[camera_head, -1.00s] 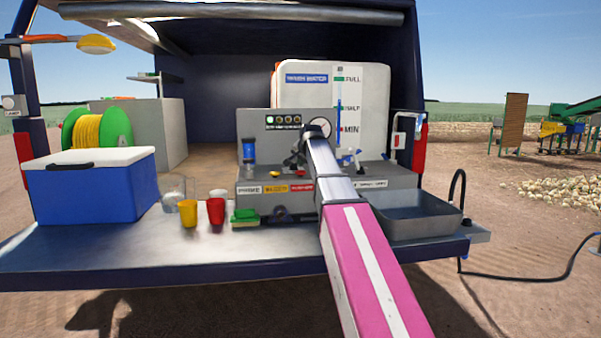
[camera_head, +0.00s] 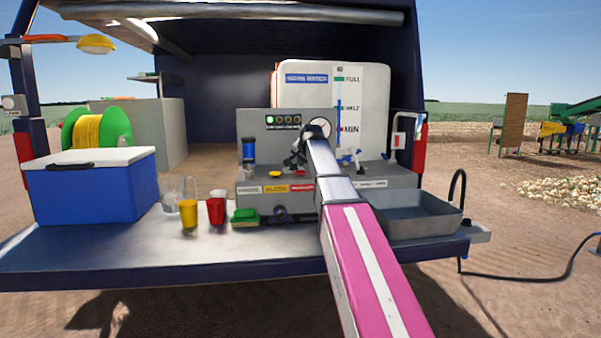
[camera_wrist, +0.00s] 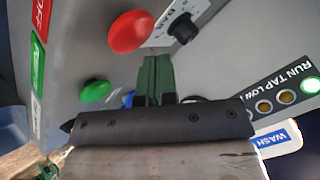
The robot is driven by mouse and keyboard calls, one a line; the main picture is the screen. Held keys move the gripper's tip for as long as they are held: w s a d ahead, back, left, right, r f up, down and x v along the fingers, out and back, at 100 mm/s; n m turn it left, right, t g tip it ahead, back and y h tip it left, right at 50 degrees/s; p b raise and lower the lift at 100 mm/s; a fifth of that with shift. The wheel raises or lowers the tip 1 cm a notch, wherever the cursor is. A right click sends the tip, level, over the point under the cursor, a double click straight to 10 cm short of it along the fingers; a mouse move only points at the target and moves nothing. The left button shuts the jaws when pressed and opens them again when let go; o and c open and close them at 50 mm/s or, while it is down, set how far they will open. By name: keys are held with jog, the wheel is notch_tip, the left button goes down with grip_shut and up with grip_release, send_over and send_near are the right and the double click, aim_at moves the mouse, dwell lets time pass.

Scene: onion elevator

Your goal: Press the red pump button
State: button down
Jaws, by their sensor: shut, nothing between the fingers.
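The red button (camera_wrist: 130,32) is a round dome on the grey panel in the wrist view. It lies just beyond and to the left of my gripper's fingertips. My gripper (camera_wrist: 156,62) has dark green fingers pressed together with nothing between them. The fingers look apart from the red button, though the exact depth is hard to tell. In the head view my gripper (camera_head: 294,160) is small and partly hidden by my arm, over the grey control panel (camera_head: 258,150). Which small red shape there is the button is unclear.
A green button (camera_wrist: 95,91) and a black knob (camera_wrist: 183,28) flank the red button. Indicator lights (camera_wrist: 283,98) show at the right. On the tailgate are a blue cooler (camera_head: 92,195), a yellow cup (camera_head: 188,214), a red cup (camera_head: 215,211) and a metal basin (camera_head: 410,225).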

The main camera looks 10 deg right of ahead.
jog(key=shift+f, duration=0.15)
dwell(0.4)
jog(key=shift+f, duration=0.25)
jog(key=shift+f, duration=0.6)
dwell(0.9)
jog(key=shift+r, duration=1)
jog(key=shift+r, duration=0.1)
jog(key=shift+r, duration=2.45)
